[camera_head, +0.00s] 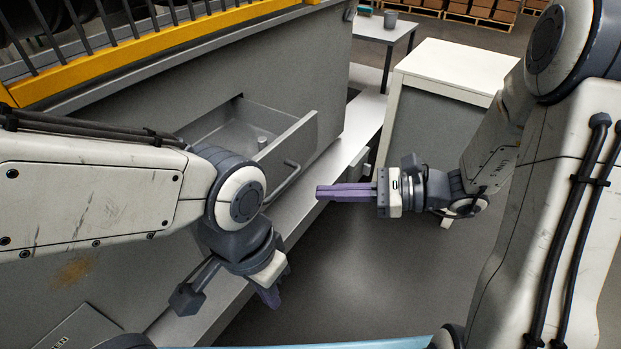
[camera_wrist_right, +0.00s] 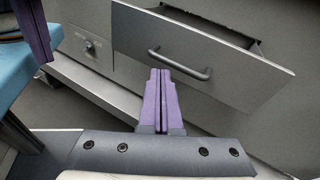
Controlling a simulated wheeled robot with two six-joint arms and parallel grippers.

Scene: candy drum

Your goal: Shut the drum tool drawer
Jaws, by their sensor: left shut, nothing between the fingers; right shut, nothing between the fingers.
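The grey drum tool drawer (camera_head: 290,142) stands open, pulled out from the grey cabinet below the yellow rail. Its bar handle (camera_head: 284,180) is on the front panel. The drawer front (camera_wrist_right: 200,62) and the handle (camera_wrist_right: 180,66) also show in the right wrist view, with a dark gap along the top. My right gripper (camera_head: 318,192) is shut and empty, to the right of the drawer front and apart from it in the head view. Its purple fingers (camera_wrist_right: 161,75) point toward the handle. My left gripper (camera_head: 274,302) is shut and empty, below the drawer and pointing down.
The grey cabinet (camera_head: 335,70) carries a yellow rail (camera_head: 150,48) with dark bars. A pale ledge (camera_head: 225,298) runs along its foot. A white-topped cabinet (camera_head: 455,68) stands at the right, with a table (camera_head: 375,30) behind. The floor (camera_head: 350,270) between the arms is clear.

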